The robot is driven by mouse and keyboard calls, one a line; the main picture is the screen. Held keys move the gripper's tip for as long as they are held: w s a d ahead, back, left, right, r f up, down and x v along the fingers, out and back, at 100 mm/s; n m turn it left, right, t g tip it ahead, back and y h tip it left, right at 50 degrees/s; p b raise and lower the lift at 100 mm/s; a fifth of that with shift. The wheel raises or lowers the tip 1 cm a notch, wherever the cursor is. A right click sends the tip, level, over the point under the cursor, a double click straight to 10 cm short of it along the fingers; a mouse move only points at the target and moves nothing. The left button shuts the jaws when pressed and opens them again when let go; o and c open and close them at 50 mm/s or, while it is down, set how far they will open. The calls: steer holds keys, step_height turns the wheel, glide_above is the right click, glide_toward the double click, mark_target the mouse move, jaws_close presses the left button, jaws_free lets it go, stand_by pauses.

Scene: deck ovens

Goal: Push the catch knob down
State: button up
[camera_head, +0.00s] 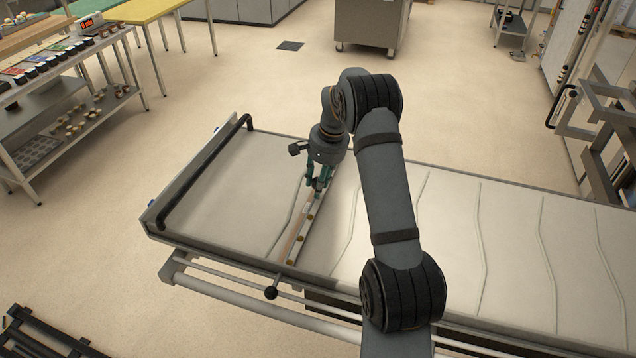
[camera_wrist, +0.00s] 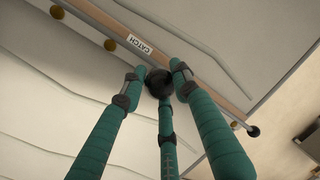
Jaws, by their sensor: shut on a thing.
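The catch knob (camera_wrist: 158,83) is a dark ball beside the white CATCH label (camera_wrist: 140,47) on a narrow wooden bar (camera_wrist: 190,68). My gripper (camera_wrist: 160,75) has its teal fingers shut around this knob in the wrist view. In the head view my gripper (camera_head: 318,182) points down at the bar (camera_head: 302,228), which lies across the pale loader belt (camera_head: 245,185). The knob is mostly hidden by the fingers there. How far down the knob sits cannot be told.
Several brass studs (camera_wrist: 110,45) line the bar. A black ball handle (camera_head: 271,292) sits on the front rail. A black bar (camera_head: 205,175) borders the loader's left end. Shelves with goods (camera_head: 75,95) stand at the far left. Open floor lies behind the loader.

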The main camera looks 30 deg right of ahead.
jaws_close()
step_height(320, 180, down, 2)
steer(key=b, duration=0.3)
steer(key=shift+f, duration=0.15)
steer(key=shift+s+r, duration=0.1)
steer(key=shift+r, duration=0.1)
steer(key=o, duration=1)
jaws_free()
steer(key=shift+f, duration=0.1)
steer(key=r, duration=0.4)
steer(key=s+d+r, duration=0.1)
steer(key=r, duration=0.7)
steer(key=shift+s+d, duration=0.15)
steer(key=shift+s, duration=0.25)
